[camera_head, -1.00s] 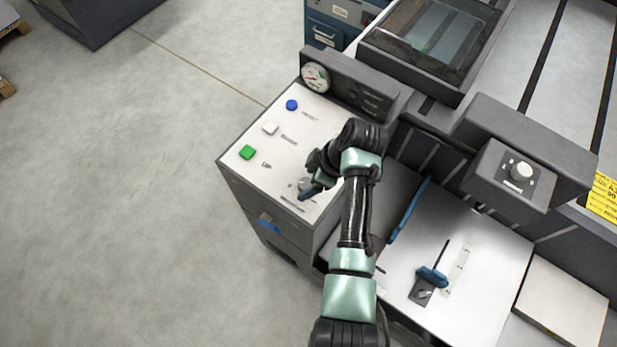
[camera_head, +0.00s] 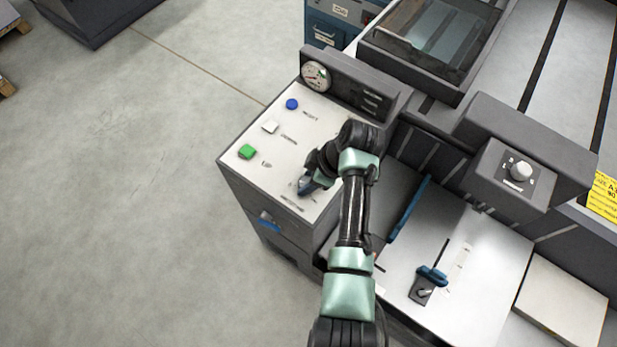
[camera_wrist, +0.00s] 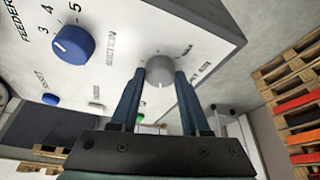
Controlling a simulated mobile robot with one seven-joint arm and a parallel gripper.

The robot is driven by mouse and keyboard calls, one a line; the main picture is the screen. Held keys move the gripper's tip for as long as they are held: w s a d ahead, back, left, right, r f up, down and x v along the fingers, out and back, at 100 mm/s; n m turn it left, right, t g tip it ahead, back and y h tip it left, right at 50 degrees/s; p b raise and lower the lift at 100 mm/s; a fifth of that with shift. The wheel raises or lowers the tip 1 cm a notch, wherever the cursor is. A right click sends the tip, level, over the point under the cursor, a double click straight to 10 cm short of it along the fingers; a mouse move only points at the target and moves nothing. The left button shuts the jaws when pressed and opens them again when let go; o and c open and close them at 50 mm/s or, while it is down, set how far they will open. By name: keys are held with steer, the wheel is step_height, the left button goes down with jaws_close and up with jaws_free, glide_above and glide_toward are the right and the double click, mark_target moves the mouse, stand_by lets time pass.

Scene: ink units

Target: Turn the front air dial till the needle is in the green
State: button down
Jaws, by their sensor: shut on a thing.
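The grey air dial (camera_wrist: 160,71) sits on the white panel and is between the two blue fingertips of my gripper (camera_wrist: 160,75) in the wrist view. My gripper (camera_head: 307,186) is shut on this dial at the front end of the panel; in the head view the fingers and arm mostly hide it. The round pressure gauge (camera_head: 315,76) stands at the back left of the panel. Its face is pale with a thin needle, but it is too small to tell which zone the needle points to.
Blue (camera_head: 292,104), white (camera_head: 270,127) and green (camera_head: 247,152) buttons lie along the panel's left side. A blue numbered feeder dial (camera_wrist: 73,45) is beside the grey dial in the wrist view. Another dial (camera_head: 520,171) stands on the right housing. Open floor lies left.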

steer(key=m+p, duration=0.1)
steer(key=m, duration=0.1)
steer(key=m+t+p, duration=0.1)
steer(key=m, duration=0.1)
steer(key=shift+s+a+r+m+t+h+p, duration=0.1)
steer(key=shift+s+r+m+t+h+p, duration=0.05)
steer(key=shift+m+t+h+p, duration=0.2)
steer(key=m+h+p, duration=0.1)
steer(key=m, duration=0.2)
steer(key=m+t+h+p, duration=0.1)
steer(key=m, duration=0.2)
steer(key=shift+s+a+m+p, duration=0.1)
steer(key=shift+a+m+p, duration=0.05)
steer(key=shift+m+p, duration=0.15)
steer(key=m+h, duration=0.1)
steer(key=m, duration=0.1)
steer(key=m+h, duration=0.1)
steer(key=m, duration=0.2)
steer(key=shift+a+t, duration=0.15)
steer(key=shift+t, duration=0.1)
steer(key=m+h, duration=0.1)
steer(key=m, duration=0.1)
steer(key=m+g+h+b, duration=0.1)
steer(key=m, duration=0.2)
steer(key=shift+a+f, duration=0.1)
steer(key=shift+f, duration=0.1)
steer(key=shift+m, duration=0.35)
steer(key=shift+c, duration=1.9)
jaws_free()
